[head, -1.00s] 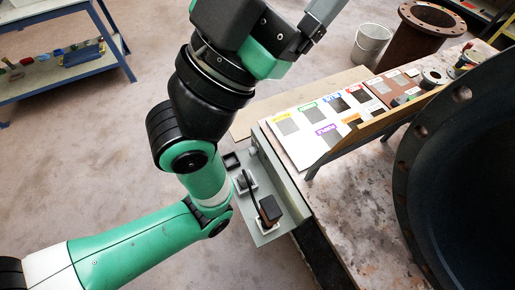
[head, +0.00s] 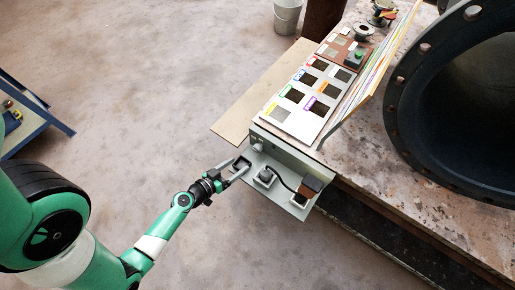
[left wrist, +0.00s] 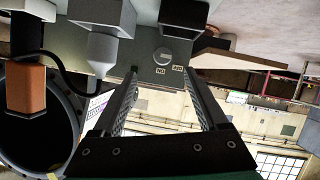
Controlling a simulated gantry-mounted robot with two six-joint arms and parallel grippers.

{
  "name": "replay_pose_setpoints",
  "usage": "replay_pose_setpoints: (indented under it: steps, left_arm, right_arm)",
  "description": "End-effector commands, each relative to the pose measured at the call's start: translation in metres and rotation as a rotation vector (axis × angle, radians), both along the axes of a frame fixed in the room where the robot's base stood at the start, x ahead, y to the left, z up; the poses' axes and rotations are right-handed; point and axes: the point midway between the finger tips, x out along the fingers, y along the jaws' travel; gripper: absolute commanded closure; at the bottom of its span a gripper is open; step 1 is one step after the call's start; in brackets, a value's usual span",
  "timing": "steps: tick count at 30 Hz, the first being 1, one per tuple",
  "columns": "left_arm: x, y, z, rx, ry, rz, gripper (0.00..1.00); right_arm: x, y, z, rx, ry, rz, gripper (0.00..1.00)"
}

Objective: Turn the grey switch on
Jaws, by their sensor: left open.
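The grey switch (left wrist: 165,57) is a small round knob on a grey panel, centred in the left wrist view. Printed labels that seem to read ON and OFF sit just below it there. In the head view it is a small pale knob (head: 258,146) on the upright face of the grey metal box (head: 287,150). My left gripper (head: 242,168) is open and empty at the box's left end, below and left of the knob. In the left wrist view its two fingers (left wrist: 160,74) point at the panel, with the knob seen between their tips. Contact is not visible. My right gripper is out of view.
On the box's shelf are a grey socket block (head: 265,178) and a brown-black block (head: 309,187) joined by a black cable. A board of coloured-framed samples (head: 305,120) lies behind. A large dark flanged pipe (head: 440,110) stands right.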

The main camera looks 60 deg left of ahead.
Motion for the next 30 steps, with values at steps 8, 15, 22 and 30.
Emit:
replay_pose_setpoints:
  steps: [8, 15, 22, 30]
  left_arm:
    - [0.006, 0.009, -0.001, 0.003, -0.003, 0.016, 0.24]
    - [0.049, 0.026, -0.018, 0.004, -0.004, 0.013, 0.24]
    - [0.087, 0.042, -0.037, 0.005, -0.004, 0.015, 0.24]
    - [0.099, 0.047, -0.041, 0.003, -0.003, 0.015, 0.24]
  right_arm:
    - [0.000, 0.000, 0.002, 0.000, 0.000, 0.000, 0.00]
    - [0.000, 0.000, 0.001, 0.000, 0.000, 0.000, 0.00]
    - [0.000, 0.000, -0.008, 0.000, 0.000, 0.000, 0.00]
    - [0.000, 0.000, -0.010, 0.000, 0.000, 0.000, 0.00]
